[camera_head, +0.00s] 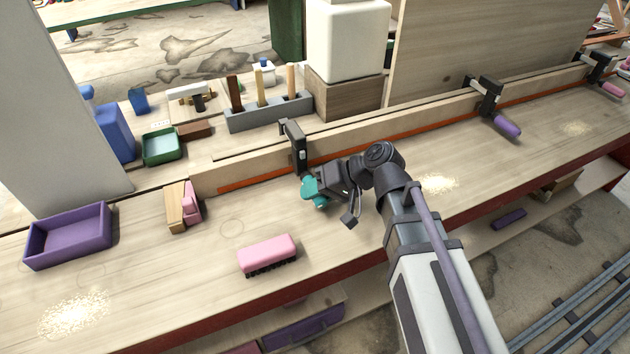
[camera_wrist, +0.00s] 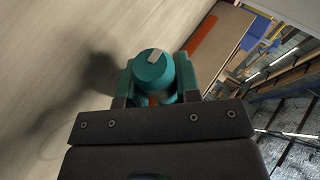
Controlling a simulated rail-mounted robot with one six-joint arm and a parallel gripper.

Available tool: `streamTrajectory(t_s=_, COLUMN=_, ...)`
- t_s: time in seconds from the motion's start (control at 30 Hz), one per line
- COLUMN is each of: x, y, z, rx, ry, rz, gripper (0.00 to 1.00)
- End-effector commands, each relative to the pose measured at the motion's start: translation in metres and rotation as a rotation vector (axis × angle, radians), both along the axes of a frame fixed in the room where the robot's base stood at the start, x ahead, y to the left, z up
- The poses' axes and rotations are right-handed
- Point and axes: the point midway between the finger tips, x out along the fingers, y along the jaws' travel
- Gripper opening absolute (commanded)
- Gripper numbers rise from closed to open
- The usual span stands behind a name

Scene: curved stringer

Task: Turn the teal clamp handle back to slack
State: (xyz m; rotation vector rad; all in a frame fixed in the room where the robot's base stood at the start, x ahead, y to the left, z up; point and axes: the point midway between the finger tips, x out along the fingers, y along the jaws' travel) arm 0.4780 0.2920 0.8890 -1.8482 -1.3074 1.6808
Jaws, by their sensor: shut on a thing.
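The teal clamp handle (camera_head: 314,190) sits at the near end of a black clamp (camera_head: 296,146) fixed on the long wooden stringer. My gripper (camera_head: 326,188) is at the handle, on its right side in the head view. In the wrist view the round teal handle (camera_wrist: 153,70) with a pale mark on its end lies between the fingers of my gripper (camera_wrist: 158,80). The fingers are shut on it, one on each side. The handle's far part and the clamp screw are hidden.
Two more clamps hold the stringer (camera_head: 410,120), one with a purple handle (camera_head: 507,127) and one with a pink handle (camera_head: 612,89). A pink brush (camera_head: 267,254), a purple tray (camera_head: 68,236) and a wood-and-pink block (camera_head: 182,206) lie on the bench.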

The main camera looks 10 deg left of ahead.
Motion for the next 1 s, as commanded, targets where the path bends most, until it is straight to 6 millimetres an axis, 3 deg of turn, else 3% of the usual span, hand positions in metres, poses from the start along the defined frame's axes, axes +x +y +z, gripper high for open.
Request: streamTrajectory(t_s=1.0, x=-0.0011, y=-0.0007, z=-0.0034, rx=-0.763, ry=-0.579, rz=0.003, gripper=0.07)
